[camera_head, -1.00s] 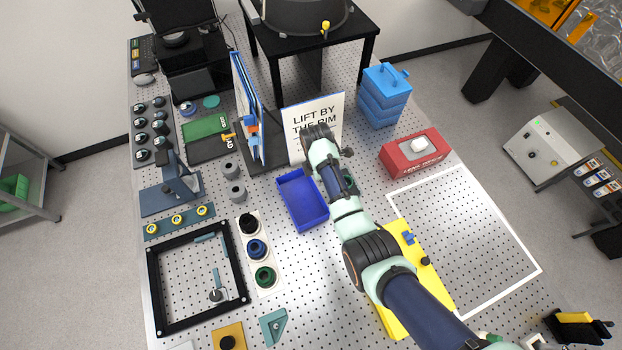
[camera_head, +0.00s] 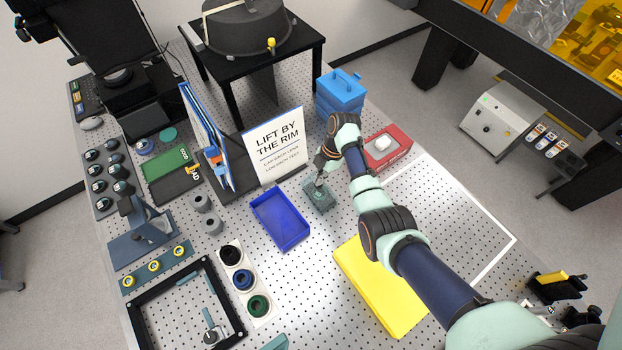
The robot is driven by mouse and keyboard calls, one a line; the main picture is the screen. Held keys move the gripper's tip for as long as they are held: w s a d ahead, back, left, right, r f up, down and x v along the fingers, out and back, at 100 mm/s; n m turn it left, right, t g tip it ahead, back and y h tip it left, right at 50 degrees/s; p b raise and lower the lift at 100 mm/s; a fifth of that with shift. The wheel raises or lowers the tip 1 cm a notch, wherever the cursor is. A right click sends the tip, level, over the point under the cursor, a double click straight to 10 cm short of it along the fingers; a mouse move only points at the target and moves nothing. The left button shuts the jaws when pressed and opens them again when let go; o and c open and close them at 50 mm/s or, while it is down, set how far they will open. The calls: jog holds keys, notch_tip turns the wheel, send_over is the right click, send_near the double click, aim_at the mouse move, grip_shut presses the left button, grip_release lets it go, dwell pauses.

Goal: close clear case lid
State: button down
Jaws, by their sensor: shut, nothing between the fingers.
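A small see-through grey-green case (camera_head: 321,197) stands on the perforated table, right of the blue tray. Its lid is too small and too clear for me to tell its angle. My gripper (camera_head: 319,183) is shut and empty. It points down at the case's far side, at or just above it; I cannot tell whether it touches. My wrist hides part of the area behind the case.
A blue open tray (camera_head: 281,219) lies left of the case, and a yellow block (camera_head: 378,288) is nearer. A red box (camera_head: 387,150) and blue stacked containers (camera_head: 341,95) stand behind. A "Lift by the rim" sign (camera_head: 275,146) stands at the back left.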

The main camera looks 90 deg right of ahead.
jog(key=shift+s+d+f+b, duration=0.65)
jog(key=shift+s+b, duration=0.15)
jog(key=shift+b, duration=0.1)
jog(key=shift+s+d+f+b, duration=0.5)
jog(key=shift+s+f+b, duration=0.15)
jog(key=shift+s+b, duration=0.15)
jog(key=shift+s+d+f+b, duration=0.25)
jog(key=shift+s+f+b, duration=0.1)
jog(key=shift+b, duration=0.15)
jog(key=shift+f, duration=0.15)
jog(key=shift+w+r+p, duration=0.1)
jog(key=shift+r+p, duration=0.65)
jog(key=shift+r, duration=0.2)
jog(key=s+d+r+b, duration=0.1)
jog(key=s+d+r, duration=0.5)
jog(key=s, duration=0.1)
jog(key=shift+s, duration=0.4)
